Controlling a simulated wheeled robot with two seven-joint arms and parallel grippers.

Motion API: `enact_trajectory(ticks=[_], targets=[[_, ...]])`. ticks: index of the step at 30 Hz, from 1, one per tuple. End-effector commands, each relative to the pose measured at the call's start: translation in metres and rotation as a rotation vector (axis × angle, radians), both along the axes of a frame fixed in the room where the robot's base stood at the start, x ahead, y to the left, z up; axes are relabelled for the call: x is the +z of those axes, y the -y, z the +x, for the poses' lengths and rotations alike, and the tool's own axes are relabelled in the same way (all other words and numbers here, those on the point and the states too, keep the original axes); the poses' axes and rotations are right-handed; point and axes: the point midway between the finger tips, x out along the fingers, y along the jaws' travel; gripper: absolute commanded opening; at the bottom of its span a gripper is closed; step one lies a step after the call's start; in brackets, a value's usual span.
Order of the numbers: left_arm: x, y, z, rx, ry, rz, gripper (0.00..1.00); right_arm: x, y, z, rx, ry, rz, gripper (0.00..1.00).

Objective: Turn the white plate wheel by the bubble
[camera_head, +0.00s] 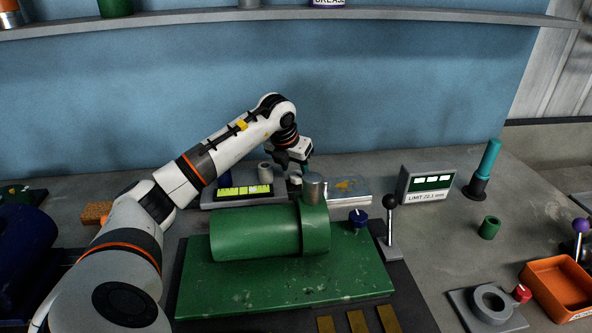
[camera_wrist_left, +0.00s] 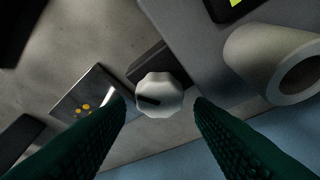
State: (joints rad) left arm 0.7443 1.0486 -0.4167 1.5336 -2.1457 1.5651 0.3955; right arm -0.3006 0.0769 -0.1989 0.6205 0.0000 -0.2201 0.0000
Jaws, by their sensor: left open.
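The white plate wheel (camera_wrist_left: 160,93) is a faceted knob with a dark mark on its face, beside a dark block in the left wrist view. My left gripper (camera_wrist_left: 161,102) is open, with its green ribbed fingers on either side of the wheel and gaps showing. I cannot tell how far above the wheel the fingertips are. In the head view my left gripper (camera_head: 291,163) points down behind the green cylinder, and the wheel is mostly hidden there. The bubble vial (camera_head: 244,190) is a yellow-green strip on a grey plate, left of the gripper. My right gripper is out of view.
A grey hollow cylinder (camera_wrist_left: 285,62) stands close to the right finger. A flat plate with yellow spots (camera_head: 345,188) lies right of the gripper.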

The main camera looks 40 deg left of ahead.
Motion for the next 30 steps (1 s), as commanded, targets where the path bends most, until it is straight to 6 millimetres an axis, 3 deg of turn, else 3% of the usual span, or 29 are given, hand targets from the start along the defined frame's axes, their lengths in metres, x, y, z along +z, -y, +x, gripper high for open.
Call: enact_trajectory(ticks=[6, 16, 22, 30], targets=[[-0.021, -0.002, 0.008, 0.0, -0.002, 0.0, 0.48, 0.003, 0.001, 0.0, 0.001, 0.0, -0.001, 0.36], [-0.024, -0.002, 0.01, 0.0, 0.0, 0.0, 0.48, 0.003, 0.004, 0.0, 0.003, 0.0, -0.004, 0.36], [-0.024, -0.003, 0.01, 0.0, 0.0, 0.0, 0.17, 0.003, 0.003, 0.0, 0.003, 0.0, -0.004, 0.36], [-0.023, -0.003, 0.01, -0.022, 0.001, 0.0, 0.17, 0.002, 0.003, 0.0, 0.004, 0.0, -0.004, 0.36]])
